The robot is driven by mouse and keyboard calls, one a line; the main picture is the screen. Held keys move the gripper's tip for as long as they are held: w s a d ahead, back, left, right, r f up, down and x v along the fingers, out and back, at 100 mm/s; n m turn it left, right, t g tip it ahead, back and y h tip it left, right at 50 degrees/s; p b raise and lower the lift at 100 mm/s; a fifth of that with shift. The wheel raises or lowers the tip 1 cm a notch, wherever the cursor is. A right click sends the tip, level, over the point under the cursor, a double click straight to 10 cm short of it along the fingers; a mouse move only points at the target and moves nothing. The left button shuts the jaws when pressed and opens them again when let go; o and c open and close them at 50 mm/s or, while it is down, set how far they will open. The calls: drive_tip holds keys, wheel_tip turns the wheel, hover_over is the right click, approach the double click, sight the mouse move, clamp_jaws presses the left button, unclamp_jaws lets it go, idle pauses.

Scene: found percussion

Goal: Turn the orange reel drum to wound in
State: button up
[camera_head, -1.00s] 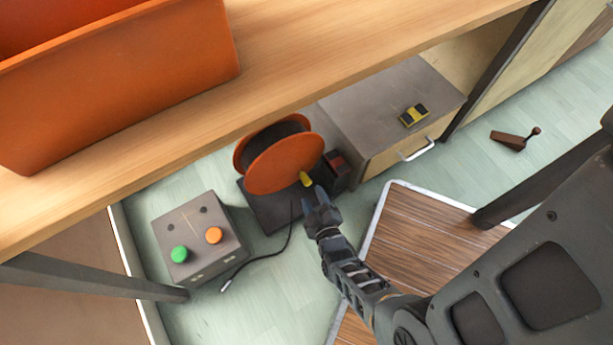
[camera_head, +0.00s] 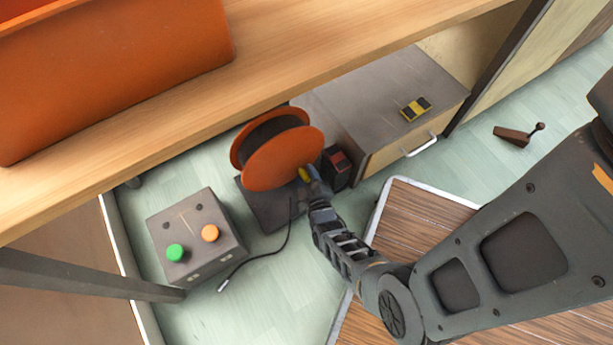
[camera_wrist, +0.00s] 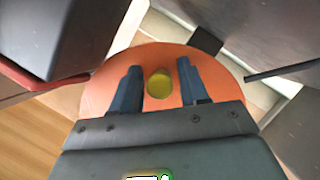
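The orange reel drum (camera_head: 275,165) stands on a dark base on the floor under the wooden bench. A black cable runs from it across the floor. A yellow crank knob (camera_head: 304,174) sticks out from the drum's face near its rim. In the wrist view the drum's orange face (camera_wrist: 106,88) fills the middle, with the yellow knob (camera_wrist: 159,84) on it. My gripper (camera_head: 311,178) is at the knob. In the wrist view my gripper (camera_wrist: 159,86) is open, one finger on each side of the knob, with gaps showing on both sides.
A grey box (camera_head: 198,258) with green and orange buttons stands left of the reel. A dark-topped drawer cabinet (camera_head: 375,95) with a yellow-black block (camera_head: 415,109) stands to the right. The bench (camera_head: 300,62) with an orange bin (camera_head: 120,75) overhangs the reel.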

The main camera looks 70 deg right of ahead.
clamp_jaws()
idle(0.7)
